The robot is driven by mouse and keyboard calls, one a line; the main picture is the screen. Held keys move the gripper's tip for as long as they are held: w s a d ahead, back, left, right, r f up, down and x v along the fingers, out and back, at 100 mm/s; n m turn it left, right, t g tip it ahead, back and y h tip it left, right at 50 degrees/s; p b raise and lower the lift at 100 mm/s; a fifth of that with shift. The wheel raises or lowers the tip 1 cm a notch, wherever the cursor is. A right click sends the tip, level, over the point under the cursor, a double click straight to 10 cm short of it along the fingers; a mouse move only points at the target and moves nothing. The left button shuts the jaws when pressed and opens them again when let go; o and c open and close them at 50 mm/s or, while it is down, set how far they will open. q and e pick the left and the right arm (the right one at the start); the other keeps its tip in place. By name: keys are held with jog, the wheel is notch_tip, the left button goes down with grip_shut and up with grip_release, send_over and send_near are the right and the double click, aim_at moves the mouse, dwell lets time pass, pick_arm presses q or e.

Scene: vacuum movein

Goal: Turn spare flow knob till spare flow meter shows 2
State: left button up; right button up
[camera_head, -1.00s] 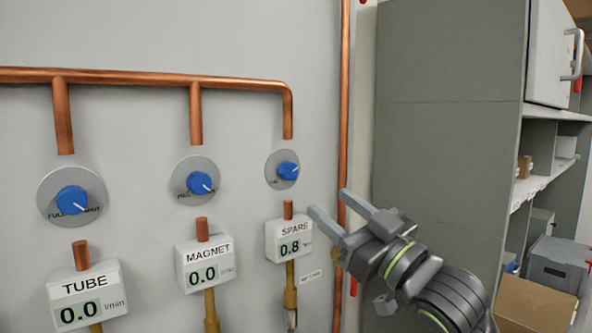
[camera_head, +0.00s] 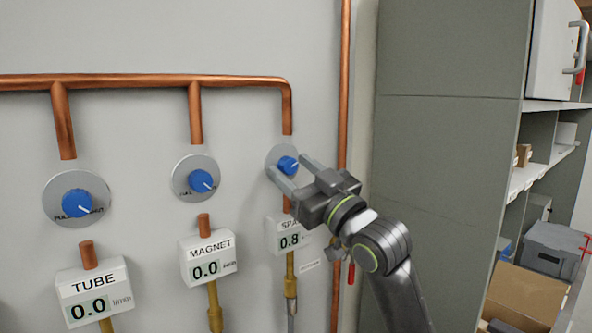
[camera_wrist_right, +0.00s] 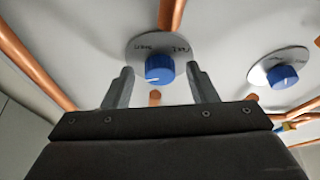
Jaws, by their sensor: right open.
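The blue spare flow knob (camera_head: 287,165) sits on a round grey plate on the wall, below the right end of the copper pipe. The spare flow meter (camera_head: 288,238) below it reads 0.8 and is partly covered by my gripper. My right gripper (camera_head: 291,172) is open, with its two fingers reaching toward the knob, one to each side. In the right wrist view the knob (camera_wrist_right: 159,69) shows between the open fingertips; I cannot tell whether they touch it. My left gripper is not in view.
The magnet knob (camera_head: 201,181) and its meter (camera_head: 207,257), reading 0.0, are to the left. Further left are the tube knob (camera_head: 77,203) and meter (camera_head: 94,292), also 0.0. A vertical copper pipe (camera_head: 343,80) and a grey cabinet (camera_head: 445,120) stand to the right.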

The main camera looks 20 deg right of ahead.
jog(key=shift+c, duration=0.2)
jog(key=c, duration=0.9)
jog(key=shift+c, duration=0.2)
